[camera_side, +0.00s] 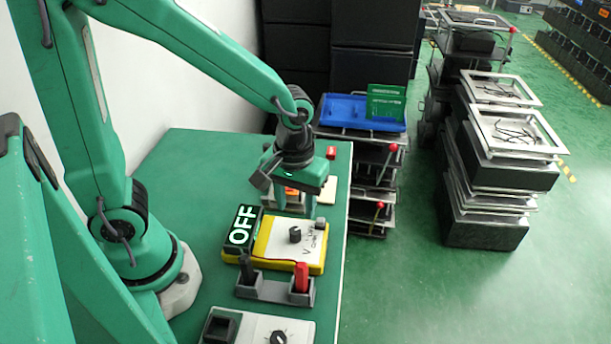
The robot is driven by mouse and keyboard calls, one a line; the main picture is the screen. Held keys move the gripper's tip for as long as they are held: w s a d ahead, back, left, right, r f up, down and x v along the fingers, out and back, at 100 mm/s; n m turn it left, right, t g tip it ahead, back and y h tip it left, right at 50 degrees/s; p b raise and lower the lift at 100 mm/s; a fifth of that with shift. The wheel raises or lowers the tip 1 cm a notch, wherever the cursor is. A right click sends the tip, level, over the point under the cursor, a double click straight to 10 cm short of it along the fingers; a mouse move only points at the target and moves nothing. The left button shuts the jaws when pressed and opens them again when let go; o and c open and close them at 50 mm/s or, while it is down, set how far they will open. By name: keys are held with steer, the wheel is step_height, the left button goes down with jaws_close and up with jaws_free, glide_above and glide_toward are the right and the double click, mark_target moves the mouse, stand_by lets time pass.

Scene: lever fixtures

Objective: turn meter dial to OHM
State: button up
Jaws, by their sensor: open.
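The meter (268,255) is a yellow-edged box with a white face on the green table. Its black dial (295,235) sits in the middle of the face, with small markings to its right and below; "V" is legible, the others are too small to read surely. A black display reading OFF (242,227) stands at the meter's left end. The dial's exact pointing direction is hard to tell. My gripper (292,207) is open, pointing down behind the meter, above and beyond the dial. I see nothing between its fingers.
A holder (275,287) with a black and a red probe stands in front of the meter. A grey-white panel with a black knob (278,338) is nearer the camera. The table's left part is clear.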

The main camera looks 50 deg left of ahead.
mark_target(296, 229)
steer(key=shift+f, duration=3.35)
jaws_close()
